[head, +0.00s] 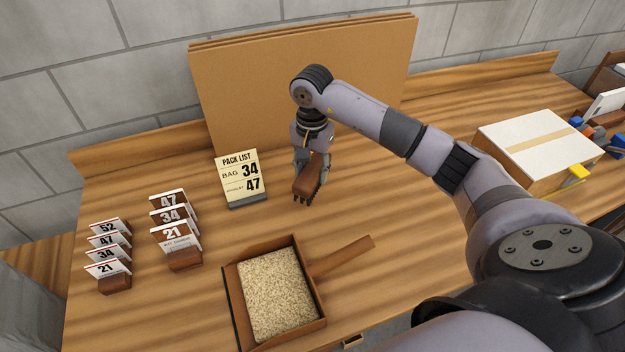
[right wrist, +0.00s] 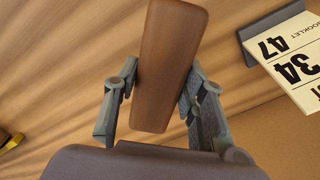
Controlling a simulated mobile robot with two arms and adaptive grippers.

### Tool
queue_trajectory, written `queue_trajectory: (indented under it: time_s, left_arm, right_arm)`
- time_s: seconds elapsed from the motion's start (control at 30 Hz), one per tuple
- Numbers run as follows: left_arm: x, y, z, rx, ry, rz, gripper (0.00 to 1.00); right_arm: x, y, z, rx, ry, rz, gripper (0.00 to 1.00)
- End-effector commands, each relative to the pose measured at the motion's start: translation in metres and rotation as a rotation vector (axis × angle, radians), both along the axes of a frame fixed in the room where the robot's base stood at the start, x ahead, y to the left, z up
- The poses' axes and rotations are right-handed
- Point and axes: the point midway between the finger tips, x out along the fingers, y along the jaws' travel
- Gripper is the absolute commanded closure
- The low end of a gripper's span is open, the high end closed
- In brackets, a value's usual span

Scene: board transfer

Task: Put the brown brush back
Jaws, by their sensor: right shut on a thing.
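The brown brush (head: 307,184), a wooden block with dark bristles along its lower edge, is in my right gripper (head: 313,163) in the head view. It is held near the back of the table, right of the pack list card. In the right wrist view the brush (right wrist: 172,62) lies between the two fingers of my right gripper (right wrist: 158,90), which is shut on it. I cannot tell whether the bristles touch the table. My left gripper is not in view.
The pack list card (head: 241,178) stands close left of the brush. A wooden dustpan (head: 319,318) of pale grains lies in front. Number cards (head: 174,235) stand in holders at left. Brown boards (head: 260,85) lean behind. A white-topped box (head: 530,140) stands right.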

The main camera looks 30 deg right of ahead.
Motion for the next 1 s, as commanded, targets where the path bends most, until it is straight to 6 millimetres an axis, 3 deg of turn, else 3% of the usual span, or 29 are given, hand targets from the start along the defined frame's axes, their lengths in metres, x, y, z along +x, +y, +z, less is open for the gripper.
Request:
queue_trajectory:
  time_s: [0.27,0.5,0.87,0.9,1.0]
  left_arm:
    - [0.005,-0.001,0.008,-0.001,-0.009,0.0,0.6]
    - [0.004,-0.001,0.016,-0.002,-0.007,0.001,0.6]
    - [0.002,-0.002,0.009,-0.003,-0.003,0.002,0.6]
    - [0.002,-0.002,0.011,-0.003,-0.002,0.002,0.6]
    - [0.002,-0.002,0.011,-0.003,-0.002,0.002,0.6]
  right_arm:
    - [0.0,0.0,-0.022,0.001,0.002,0.0,0.88]
    - [0.0,0.001,-0.054,0.001,0.0,-0.001,0.88]
    - [0.001,0.0,-0.059,0.0,-0.002,0.0,0.88]
    - [0.001,0.0,-0.058,0.0,-0.001,0.0,0.6]
    - [0.0,0.0,-0.058,0.0,-0.001,0.0,0.53]
